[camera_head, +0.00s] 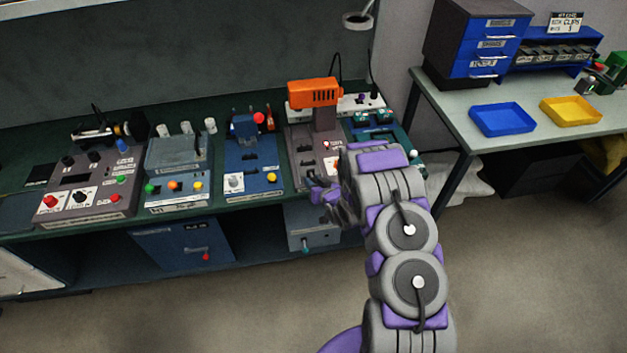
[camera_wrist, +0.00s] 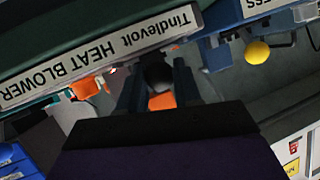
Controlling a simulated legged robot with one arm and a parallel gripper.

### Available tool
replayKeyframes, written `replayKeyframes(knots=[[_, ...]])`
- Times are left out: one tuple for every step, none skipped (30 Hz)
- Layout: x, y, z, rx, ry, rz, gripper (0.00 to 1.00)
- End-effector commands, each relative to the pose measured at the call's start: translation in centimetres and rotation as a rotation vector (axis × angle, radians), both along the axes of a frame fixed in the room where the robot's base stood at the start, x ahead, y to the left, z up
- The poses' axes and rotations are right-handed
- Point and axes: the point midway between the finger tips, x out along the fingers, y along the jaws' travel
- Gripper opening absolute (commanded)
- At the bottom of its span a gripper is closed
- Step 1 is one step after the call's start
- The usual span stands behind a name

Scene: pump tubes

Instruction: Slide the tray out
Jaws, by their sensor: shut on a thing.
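The heat blower is a machine with a grey base and an orange head (camera_head: 314,93) on the bench. Its front label, "Tindlevolt HEAT BLOWER" (camera_wrist: 100,55), appears upside down in the wrist view. My gripper (camera_head: 325,193) is at the front of this machine. In the wrist view my gripper (camera_wrist: 159,85) has its two dark fingers on either side of a dark rounded knob (camera_wrist: 158,74), shut on it. My fingers and arm hide part of the machine's front, and I cannot make out the tray itself.
A blue machine (camera_head: 252,160) stands left of the heat blower, with more machines along the bench (camera_head: 25,236). A side table (camera_head: 455,125) at right holds a blue bin (camera_head: 503,119), a yellow bin (camera_head: 571,111) and drawers (camera_head: 482,45). The floor (camera_head: 230,315) in front is clear.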

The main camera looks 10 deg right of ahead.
Motion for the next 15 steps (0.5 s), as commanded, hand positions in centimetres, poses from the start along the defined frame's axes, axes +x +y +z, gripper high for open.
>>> replayKeyframes(knots=[[0.01, -0.04, 0.00, 0.000, 0.000, -0.001, 0.00], [0.02, -0.04, 0.01, 0.000, -0.001, -0.001, 0.00], [0.03, -0.05, 0.00, 0.000, -0.001, -0.001, 0.34], [0.03, -0.05, 0.00, 0.000, 0.000, -0.001, 0.37], [0.03, -0.05, 0.00, 0.000, 0.000, -0.001, 0.40], [0.03, -0.05, 0.01, 0.000, 0.000, -0.001, 0.44], [0.03, -0.05, 0.01, 0.000, 0.000, -0.001, 0.47], [0.02, -0.04, 0.01, 0.000, 0.000, -0.001, 0.50], [0.02, -0.04, 0.02, 0.000, 0.000, -0.001, 0.53], [0.03, -0.03, 0.02, 0.000, 0.000, -0.001, 0.56], [0.03, -0.03, 0.02, 0.000, 0.000, -0.001, 0.56], [0.03, -0.03, 0.02, 0.000, 0.000, -0.001, 0.56], [0.02, -0.03, 0.01, 0.000, 0.000, -0.001, 0.56], [0.02, -0.03, 0.01, 0.000, 0.000, 0.000, 0.56], [0.02, -0.03, 0.01, 0.000, 0.000, 0.000, 0.56]])
